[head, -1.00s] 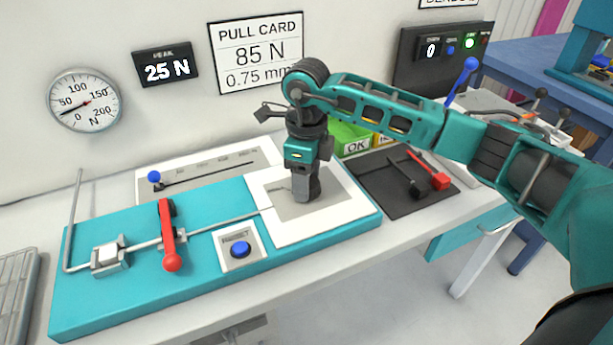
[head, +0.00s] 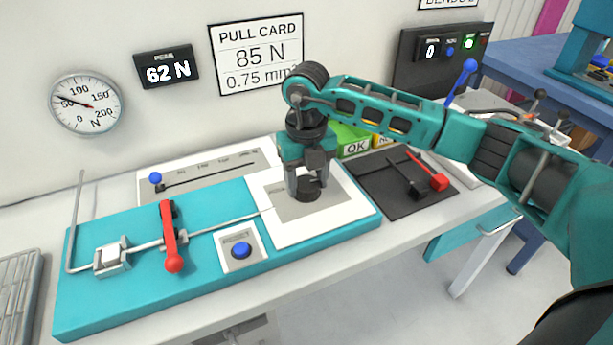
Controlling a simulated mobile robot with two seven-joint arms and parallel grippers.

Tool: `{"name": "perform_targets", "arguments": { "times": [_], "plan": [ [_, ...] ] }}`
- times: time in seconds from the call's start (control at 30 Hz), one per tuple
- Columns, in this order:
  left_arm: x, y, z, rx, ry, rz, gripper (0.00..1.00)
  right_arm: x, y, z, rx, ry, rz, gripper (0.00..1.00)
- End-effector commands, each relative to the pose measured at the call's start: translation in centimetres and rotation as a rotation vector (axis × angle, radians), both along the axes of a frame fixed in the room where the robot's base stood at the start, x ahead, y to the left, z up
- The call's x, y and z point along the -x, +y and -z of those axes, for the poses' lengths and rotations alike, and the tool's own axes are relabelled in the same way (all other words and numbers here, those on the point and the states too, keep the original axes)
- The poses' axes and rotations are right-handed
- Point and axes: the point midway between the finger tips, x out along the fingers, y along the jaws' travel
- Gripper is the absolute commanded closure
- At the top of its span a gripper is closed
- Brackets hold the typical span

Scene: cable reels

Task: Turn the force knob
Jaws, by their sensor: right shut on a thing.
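The force knob (head: 309,194) is a dark round knob on the grey and white panel (head: 345,210) at the right end of the teal board. My right gripper (head: 308,186) points down over it and is shut on it, one finger on each side, hiding much of the knob. The round dial gauge (head: 86,104) on the wall has its needle near 50. The black display (head: 166,68) reads 62 N. The pull card (head: 256,53) reads 85 N, 0.75 mm². My left gripper is not in view.
The teal board (head: 100,305) bears a red lever (head: 169,238), a metal clamp (head: 112,257) and a blue button (head: 241,250). A blue-tipped slider (head: 155,179) lies behind. A green OK bin (head: 352,140) and crimping tool (head: 425,176) stand right of the knob.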

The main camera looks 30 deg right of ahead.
Motion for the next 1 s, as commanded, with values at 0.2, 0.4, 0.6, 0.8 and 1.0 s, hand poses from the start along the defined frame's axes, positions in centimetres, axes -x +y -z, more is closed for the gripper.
{"name": "perform_targets", "arguments": {
  "times": [0.2,0.4,0.6,0.8,1.0],
  "plan": [
    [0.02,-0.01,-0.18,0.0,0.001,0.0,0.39,-0.07,-0.04,-0.14,0.0,-0.002,0.089,0.75],
    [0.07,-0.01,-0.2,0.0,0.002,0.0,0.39,-0.09,-0.05,-0.13,0.0,-0.003,0.125,0.75],
    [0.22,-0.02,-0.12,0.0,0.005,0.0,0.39,-0.1,-0.05,-0.12,0.0,-0.003,0.131,0.75],
    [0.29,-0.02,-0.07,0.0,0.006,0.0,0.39,-0.11,-0.05,-0.13,0.001,-0.004,0.13,0.75],
    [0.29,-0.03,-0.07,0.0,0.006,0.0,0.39,-0.08,-0.04,-0.09,0.0,-0.003,0.129,0.28]
  ]
}}
